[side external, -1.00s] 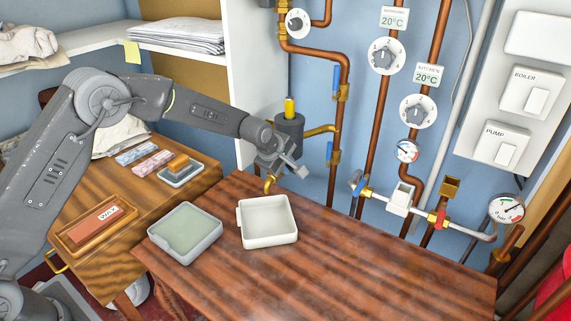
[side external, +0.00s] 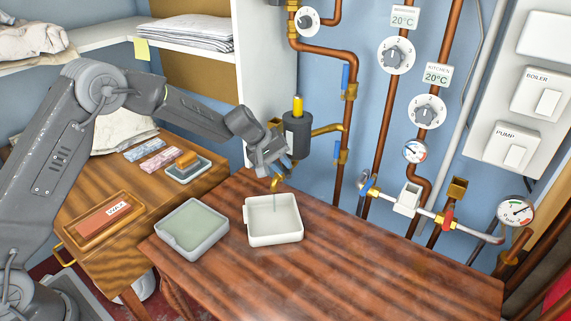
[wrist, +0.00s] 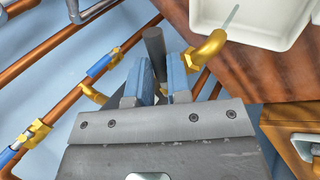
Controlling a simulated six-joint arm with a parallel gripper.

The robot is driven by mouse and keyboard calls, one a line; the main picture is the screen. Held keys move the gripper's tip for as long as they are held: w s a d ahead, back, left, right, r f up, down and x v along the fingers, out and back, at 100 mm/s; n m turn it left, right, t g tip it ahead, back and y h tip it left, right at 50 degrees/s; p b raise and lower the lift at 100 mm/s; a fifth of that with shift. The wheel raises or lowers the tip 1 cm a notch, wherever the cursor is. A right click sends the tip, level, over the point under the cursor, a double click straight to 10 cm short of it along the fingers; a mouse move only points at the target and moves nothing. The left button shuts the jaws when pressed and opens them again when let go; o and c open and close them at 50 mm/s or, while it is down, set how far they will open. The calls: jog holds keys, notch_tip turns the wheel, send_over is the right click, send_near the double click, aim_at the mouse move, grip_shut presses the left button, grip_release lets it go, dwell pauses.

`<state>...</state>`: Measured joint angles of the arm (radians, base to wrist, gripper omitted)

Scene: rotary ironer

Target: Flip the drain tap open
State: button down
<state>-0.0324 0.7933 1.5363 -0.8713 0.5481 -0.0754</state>
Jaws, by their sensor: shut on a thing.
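The drain tap's brass spout (side external: 275,184) sits below the dark grey cylinder (side external: 296,134) with a yellow top. The spout also shows in the wrist view (wrist: 209,46), just right of my fingers. A thin stream runs from it into the white tray (side external: 260,236), whose corner shows in the wrist view (wrist: 207,22). My gripper (side external: 279,165) is beside the spout, shut on the tap's handle. In the wrist view my gripper (wrist: 160,82) has its two blue-faced fingers close together; they hide most of the handle. A dark grey rod or cylinder (wrist: 154,45) shows beyond the fingertips.
A grey-green tray (side external: 192,229) stands left of the white one on the brown bench (side external: 350,265). Copper pipes (side external: 344,165) with blue-handled valves rise close to the right of the cylinder. The right part of the bench is clear.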

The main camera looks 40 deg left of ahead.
jog(key=m, duration=0.1)
jog(key=a+m+g+h, duration=0.1)
jog(key=m, duration=0.1)
jog(key=a+m+g, duration=0.1)
jog(key=shift+s+m, duration=0.2)
jog(key=shift+m, duration=0.1)
jog(key=shift+a+m+g+h, duration=0.3)
jog(key=shift+m+g, duration=0.35)
jog(key=shift+m, duration=0.45)
jog(key=shift+a+m+g+h, duration=0.2)
jog(key=shift+a+m+g, duration=0.35)
jog(key=shift+m, duration=0.55)
jog(key=shift+d+g, duration=0.1)
jog(key=shift+g, duration=0.2)
jog(key=c, duration=1.1)
grip_release()
